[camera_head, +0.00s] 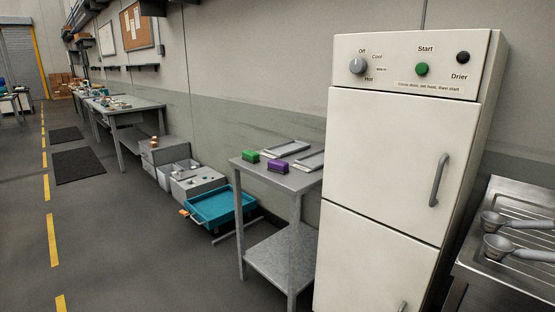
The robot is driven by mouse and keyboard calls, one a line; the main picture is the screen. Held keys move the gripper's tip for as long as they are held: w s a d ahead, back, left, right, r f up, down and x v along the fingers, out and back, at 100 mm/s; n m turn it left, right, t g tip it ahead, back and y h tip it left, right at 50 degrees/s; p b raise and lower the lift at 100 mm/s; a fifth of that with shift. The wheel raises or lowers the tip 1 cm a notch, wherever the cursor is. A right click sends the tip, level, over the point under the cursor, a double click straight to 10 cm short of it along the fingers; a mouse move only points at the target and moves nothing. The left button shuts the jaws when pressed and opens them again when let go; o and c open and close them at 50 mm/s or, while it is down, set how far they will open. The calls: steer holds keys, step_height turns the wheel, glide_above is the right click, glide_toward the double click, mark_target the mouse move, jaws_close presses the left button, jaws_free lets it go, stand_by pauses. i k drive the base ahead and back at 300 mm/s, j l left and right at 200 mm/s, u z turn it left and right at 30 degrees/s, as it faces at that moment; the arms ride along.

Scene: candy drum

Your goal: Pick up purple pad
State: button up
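The purple pad (278,166) is a small block lying on the grey metal table (250,169) left of the white drier cabinet. A green pad (250,156) of similar size lies just behind and to the left of it, apart from it. My gripper is not in view.
Two shallow grey trays (287,148) lie on the same table behind the pads. The drier (380,150) stands close on the right, with handles. A teal cart (222,206) stands low behind the table. Metal scoops (515,247) lie on a drainboard at right.

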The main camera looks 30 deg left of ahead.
mark_target(279, 166)
steer(key=i+j+u, duration=0.1)
steer(key=i+j, duration=0.2)
steer(key=j, duration=0.2)
steer(key=i+j, duration=0.35)
steer(key=j, duration=0.15)
steer(key=i+j+u, duration=0.15)
steer(key=i+j, duration=0.2)
steer(key=j, duration=0.15)
